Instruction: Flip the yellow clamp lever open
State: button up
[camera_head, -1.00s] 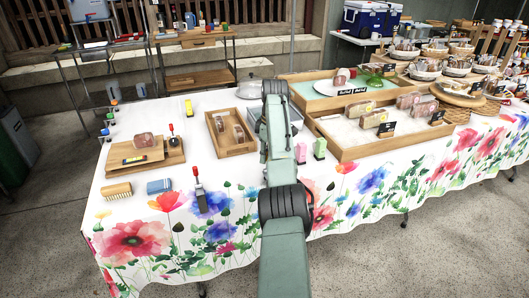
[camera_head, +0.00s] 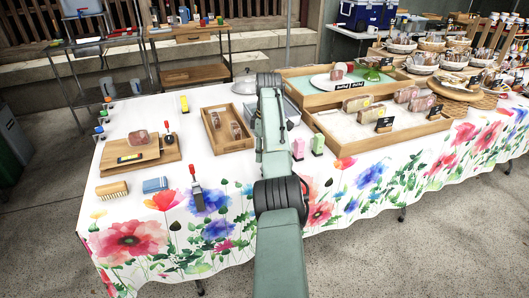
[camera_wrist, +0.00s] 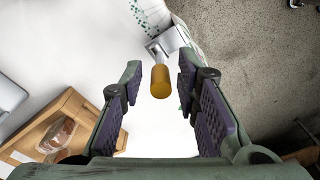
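The yellow clamp lever (camera_wrist: 160,82) shows in the wrist view as a thick yellow handle pointing toward the camera. It joins a grey metal clamp body (camera_wrist: 170,42) at the edge of the white-covered table. My gripper (camera_wrist: 158,82) is open, with one finger on each side of the lever in the picture. White gaps show between the lever and both fingers, so I see no contact. My arm hides my gripper there.
A wooden tray with wrapped goods (camera_wrist: 45,122) lies at lower left in the wrist view; bare floor (camera_wrist: 255,60) is at right. In the head view, a red-handled clamp (camera_head: 195,181) sits at the front edge, and a wooden board (camera_head: 112,159) at left.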

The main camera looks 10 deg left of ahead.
jog(key=shift+r, duration=0.15)
jog(key=r, duration=1.1)
jog(key=shift+d+r, duration=0.3)
jog(key=shift+r, duration=0.1)
